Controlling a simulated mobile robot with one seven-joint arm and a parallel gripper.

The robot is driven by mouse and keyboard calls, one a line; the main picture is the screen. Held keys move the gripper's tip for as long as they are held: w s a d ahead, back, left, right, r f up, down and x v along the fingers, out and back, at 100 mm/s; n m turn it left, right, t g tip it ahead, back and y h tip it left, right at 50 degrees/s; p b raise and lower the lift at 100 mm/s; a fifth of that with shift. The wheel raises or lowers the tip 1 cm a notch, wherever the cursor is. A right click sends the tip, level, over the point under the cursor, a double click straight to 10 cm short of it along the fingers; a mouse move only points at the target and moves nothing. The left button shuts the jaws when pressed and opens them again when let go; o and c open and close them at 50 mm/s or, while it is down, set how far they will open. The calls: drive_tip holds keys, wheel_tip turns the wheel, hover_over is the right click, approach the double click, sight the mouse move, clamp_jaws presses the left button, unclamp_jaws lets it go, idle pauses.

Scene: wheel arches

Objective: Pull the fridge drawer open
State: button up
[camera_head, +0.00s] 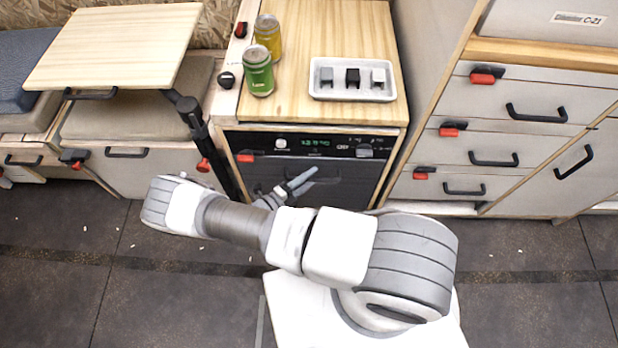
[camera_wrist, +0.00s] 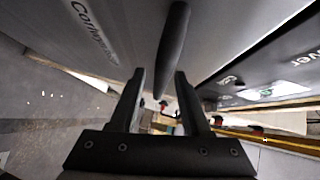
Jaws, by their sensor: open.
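The fridge drawer (camera_head: 348,186) has a dark front below a black panel with a lit green display (camera_head: 314,143). It is under the wooden counter, and its front looks shut. In the wrist view the drawer front (camera_wrist: 125,35) is a grey surface with lettering. Its black bar handle (camera_wrist: 173,45) runs down between my two fingers in the picture. My gripper (camera_wrist: 160,76) is open, one finger on each side of the handle. I cannot tell whether either finger touches it. In the head view my gripper (camera_head: 298,183) is at the drawer front and hides part of the handle.
Green (camera_head: 257,72) and yellow (camera_head: 268,38) cans and a white tray (camera_head: 352,80) stand on the counter (camera_head: 300,105). A black table post (camera_head: 196,125) stands left of the fridge. Drawers with black handles (camera_head: 494,160) are at right. The floor (camera_head: 130,290) at left is mostly clear.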

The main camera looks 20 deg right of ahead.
clamp_jaws()
drive_tip(key=shift+a, duration=0.1)
idle(1.2)
